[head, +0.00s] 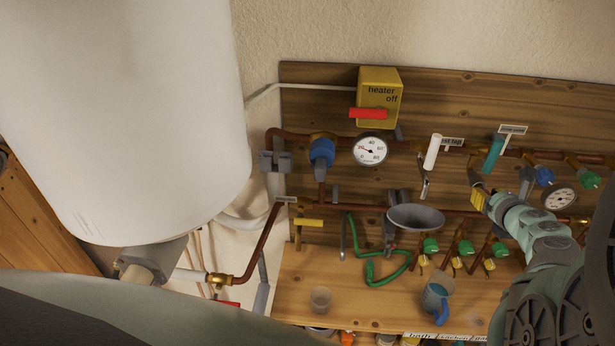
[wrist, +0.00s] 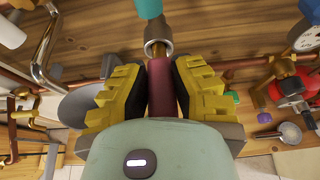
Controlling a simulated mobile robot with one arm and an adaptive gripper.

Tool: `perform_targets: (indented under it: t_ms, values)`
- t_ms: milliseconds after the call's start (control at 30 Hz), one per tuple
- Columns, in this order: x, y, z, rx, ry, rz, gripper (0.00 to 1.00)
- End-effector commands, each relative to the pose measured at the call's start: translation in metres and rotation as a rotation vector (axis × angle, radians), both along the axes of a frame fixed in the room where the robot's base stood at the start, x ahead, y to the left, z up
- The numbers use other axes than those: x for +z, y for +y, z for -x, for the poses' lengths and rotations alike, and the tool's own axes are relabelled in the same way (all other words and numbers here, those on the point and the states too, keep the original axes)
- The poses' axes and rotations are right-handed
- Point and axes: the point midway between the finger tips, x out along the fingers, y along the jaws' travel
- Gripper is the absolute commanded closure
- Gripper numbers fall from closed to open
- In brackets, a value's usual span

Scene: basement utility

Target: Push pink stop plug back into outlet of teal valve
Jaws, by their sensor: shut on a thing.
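The teal valve (head: 493,154) is on the upper copper pipe in the head view, under a small label. In the wrist view its teal part (wrist: 149,8) shows at the top edge, with a grey outlet collar (wrist: 158,34) below it. The pink stop plug (wrist: 161,88) is between the yellow jaws of my gripper (wrist: 160,76), which is shut on it. The plug's narrow brass-coloured end is at the collar's mouth; I cannot tell how deep it sits. In the head view my gripper (head: 479,198) is just below the valve, and the plug is hidden.
A grey funnel (head: 415,217) and a white-handled tap (head: 432,152) are left of my gripper. Several green-handled valves (head: 431,245) hang below. A pressure gauge (head: 559,197) is close on the right.

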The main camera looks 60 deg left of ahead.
Motion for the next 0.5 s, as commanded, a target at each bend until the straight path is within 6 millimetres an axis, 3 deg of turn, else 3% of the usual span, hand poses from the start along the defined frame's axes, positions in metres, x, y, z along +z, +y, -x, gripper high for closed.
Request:
perform_targets:
  t_ms: [500]
  values:
    - [-0.0015,0.0129,-0.009,0.003,0.001,0.001,1.0]
